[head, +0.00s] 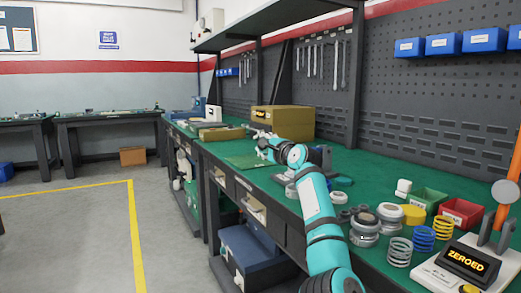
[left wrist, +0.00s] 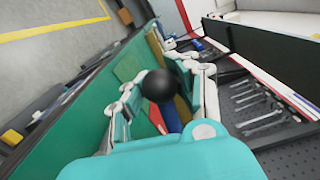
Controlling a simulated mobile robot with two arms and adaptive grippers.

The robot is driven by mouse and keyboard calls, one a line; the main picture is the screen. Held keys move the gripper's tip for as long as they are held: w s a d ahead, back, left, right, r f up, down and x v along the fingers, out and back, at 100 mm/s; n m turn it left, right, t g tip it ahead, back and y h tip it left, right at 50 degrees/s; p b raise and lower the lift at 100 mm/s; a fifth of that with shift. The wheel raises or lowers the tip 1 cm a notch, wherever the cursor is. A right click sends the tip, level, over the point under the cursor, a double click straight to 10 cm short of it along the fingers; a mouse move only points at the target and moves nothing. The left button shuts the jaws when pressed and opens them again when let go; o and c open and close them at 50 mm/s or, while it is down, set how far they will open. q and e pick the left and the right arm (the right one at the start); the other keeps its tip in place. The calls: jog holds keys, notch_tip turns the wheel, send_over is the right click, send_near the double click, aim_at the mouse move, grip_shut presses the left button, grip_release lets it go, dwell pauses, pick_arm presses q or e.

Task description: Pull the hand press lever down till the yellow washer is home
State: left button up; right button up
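A round black knob (left wrist: 158,86) on a blue lever (left wrist: 173,119) shows in the left wrist view. My left gripper (left wrist: 165,82) is open, with one finger on each side of the knob and gaps visible. In the head view my left gripper (head: 263,147) is over the green bench top at the far end of my teal arm. A grey upright part (head: 324,158) stands just right of it, mostly hidden by the arm; I cannot tell if it is the press. My right gripper is not in view.
A cardboard box (head: 292,123) sits behind the gripper. Metal rings (head: 364,228), coil springs (head: 399,251), a green bin (head: 428,200), a red bin (head: 462,212) and a display reading ZEROED (head: 466,261) stand at right.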

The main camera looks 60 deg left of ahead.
pick_arm(q)
jog(key=shift+o, duration=1)
jog(key=shift+d+r, duration=0.45)
jog(key=shift+d, duration=0.15)
jog(key=shift+o, duration=1.2)
jog(key=shift+w+d, duration=0.1)
jog(key=shift+d, duration=0.1)
jog(key=shift+o, duration=1.1)
jog(key=shift+a+f, duration=0.2)
jog(key=shift+a, duration=0.2)
notch_tip(320, 180, up, 10)
